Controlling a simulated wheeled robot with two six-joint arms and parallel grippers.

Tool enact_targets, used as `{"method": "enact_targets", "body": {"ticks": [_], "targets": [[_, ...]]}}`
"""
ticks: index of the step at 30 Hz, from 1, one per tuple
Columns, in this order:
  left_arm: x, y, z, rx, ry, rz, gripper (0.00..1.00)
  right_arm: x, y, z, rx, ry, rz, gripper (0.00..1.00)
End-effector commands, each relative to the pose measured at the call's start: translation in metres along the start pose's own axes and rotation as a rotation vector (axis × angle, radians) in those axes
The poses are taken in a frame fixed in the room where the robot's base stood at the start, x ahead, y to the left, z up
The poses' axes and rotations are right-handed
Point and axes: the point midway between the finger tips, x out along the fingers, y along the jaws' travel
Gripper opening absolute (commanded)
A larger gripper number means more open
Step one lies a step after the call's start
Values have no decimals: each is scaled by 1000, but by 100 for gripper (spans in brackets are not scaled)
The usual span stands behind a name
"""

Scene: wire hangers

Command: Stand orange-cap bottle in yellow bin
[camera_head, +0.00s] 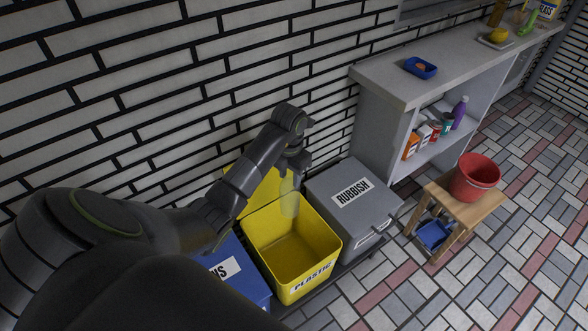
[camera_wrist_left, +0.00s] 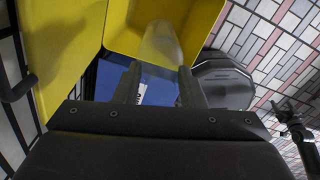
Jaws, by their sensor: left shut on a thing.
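The yellow bin (camera_head: 318,235), labelled PLASTIC, stands open in the head view, its lid leaning back at the wall. My left gripper (camera_head: 293,165) is above its back part, shut on a clear bottle (camera_head: 289,204). The bottle hangs about upright below the fingers, over the bin opening. Its cap is hidden, so I cannot see its colour. In the left wrist view the clear bottle (camera_wrist_left: 161,45) sticks out beyond the two fingers of the left gripper (camera_wrist_left: 160,85), with yellow bin walls (camera_wrist_left: 205,18) around it. A dark jointed part at that view's right edge may be my right gripper, too unclear to judge.
A closed grey RUBBISH bin (camera_head: 345,207) stands right of the yellow bin, a blue bin (camera_head: 236,275) left of it. A shelf unit (camera_head: 395,87) and a stool (camera_head: 470,209) with a red bucket (camera_head: 473,177) are farther right. The brick wall is close behind.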

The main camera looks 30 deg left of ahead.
Motion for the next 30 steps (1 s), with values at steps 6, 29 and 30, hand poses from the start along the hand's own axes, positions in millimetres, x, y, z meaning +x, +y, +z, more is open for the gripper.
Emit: {"method": "enact_targets", "body": {"ticks": [6, 29, 30], "targets": [[26, 0, 0, 0, 1, 0, 4, 19, 0, 26, 4, -32, 3, 76], [96, 0, 0, 1, 0, 0, 4, 75, 0, 20, -1, -14, 7, 76], [96, 0, 0, 1, 0, 0, 4, 75, 0, 20, -1, -14, 7, 76]]}}
